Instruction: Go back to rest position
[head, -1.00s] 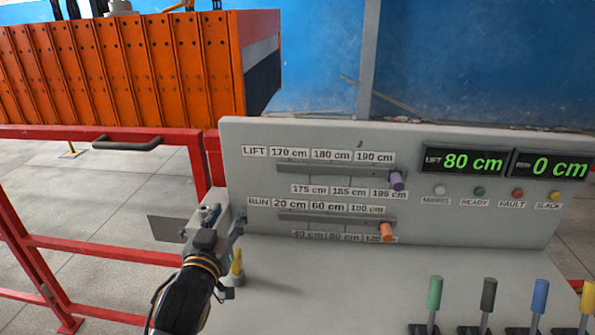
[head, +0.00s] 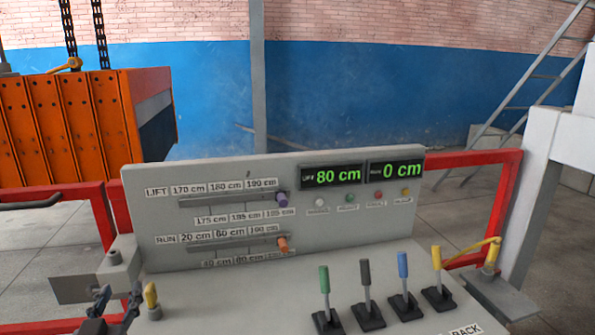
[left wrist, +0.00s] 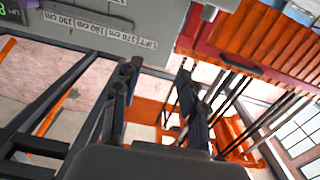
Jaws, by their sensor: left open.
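My left gripper (head: 119,296) shows at the bottom left of the head view, beside the left end of the grey control console (head: 140,205). Its fingers are apart and nothing is between them. In the left wrist view the open fingers (left wrist: 158,78) point up the picture, with the tilted console panel above them. The purple LIFT slider knob (head: 281,199) and the orange RUN slider knob (head: 283,244) stand at the right ends of their slots, clear of the gripper. My right gripper is not in view.
Several coloured levers stand on the console top, among them a green one (head: 324,280). A short yellow lever (head: 151,296) stands close to my left gripper. Red railing (head: 505,190) runs behind. An orange mould (head: 85,120) is at back left. The displays (head: 338,175) read 80 cm and 0 cm.

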